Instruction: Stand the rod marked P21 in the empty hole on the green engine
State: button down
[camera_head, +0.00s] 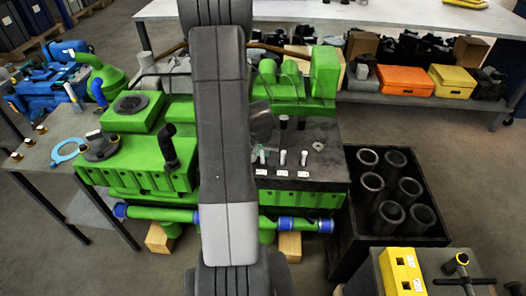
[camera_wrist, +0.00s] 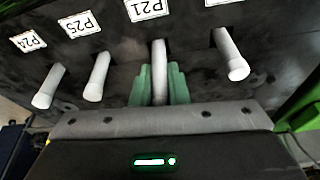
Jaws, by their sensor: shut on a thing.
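I cannot make out the empty hole.
Another rod (camera_wrist: 232,58) stands close on the right, its label cut off. In the head view, a black crate (camera_head: 395,234) of grey cylinders stands right of the engine. A yellow block (camera_head: 402,271) is at lower right. A blue engine (camera_head: 50,85) is at far left.

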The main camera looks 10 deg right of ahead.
jog(key=shift+f+b, duration=0.85)
jog(key=shift+f, duration=0.05)
jog(key=c, duration=1.3)
grip_release()
jog(key=shift+c, duration=0.2)
jog(key=shift+r, duration=0.15)
jog(key=p+v, duration=0.1)
jog(key=v, duration=1.2)
jog(key=shift+r, duration=0.35)
jog(key=shift+f, duration=0.2)
jog(key=b+x, duration=0.1)
jog(key=x, duration=1.2)
jog(key=shift+f, duration=0.3)
jog(key=shift+r, duration=0.1)
jog(key=shift+r, duration=0.1)
